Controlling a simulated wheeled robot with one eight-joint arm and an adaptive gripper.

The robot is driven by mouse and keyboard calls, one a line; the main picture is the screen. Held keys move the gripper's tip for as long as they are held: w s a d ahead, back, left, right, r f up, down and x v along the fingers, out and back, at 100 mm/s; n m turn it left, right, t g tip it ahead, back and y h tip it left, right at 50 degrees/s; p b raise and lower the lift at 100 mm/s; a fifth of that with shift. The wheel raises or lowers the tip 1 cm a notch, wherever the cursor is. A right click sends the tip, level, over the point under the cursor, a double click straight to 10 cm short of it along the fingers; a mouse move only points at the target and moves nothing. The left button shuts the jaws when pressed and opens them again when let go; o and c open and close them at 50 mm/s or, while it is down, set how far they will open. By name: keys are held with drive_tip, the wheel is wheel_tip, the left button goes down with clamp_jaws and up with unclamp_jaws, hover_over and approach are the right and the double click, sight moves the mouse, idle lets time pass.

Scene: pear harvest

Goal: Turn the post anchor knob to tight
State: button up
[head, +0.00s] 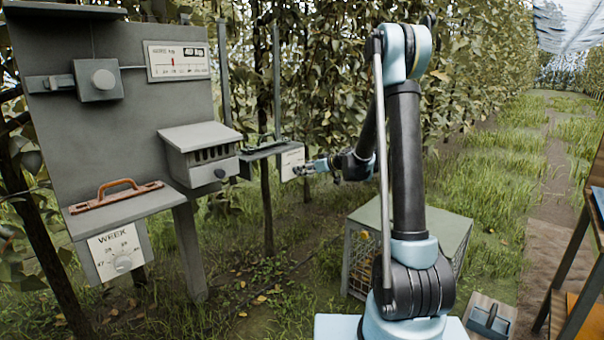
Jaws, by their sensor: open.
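A small white plate (291,160) with faint markings sits on the end of a grey bracket (262,149) between the posts, right of the panel. It appears to be the post anchor's dial plate. The knob on it is too small and too covered by my gripper to make out, so its setting cannot be read. My gripper (301,170) is open, at the plate's lower right, with its fingers pointing left toward it. Whether the fingers touch a knob cannot be told.
A WEEK dial (122,263) hangs below. A mesh-sided crate (452,232) stands behind my arm. A grassy aisle lies right.

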drive_tip(key=shift+x, duration=1.8)
drive_tip(key=c, duration=1.1)
drive_tip(key=shift+d+r, duration=0.1)
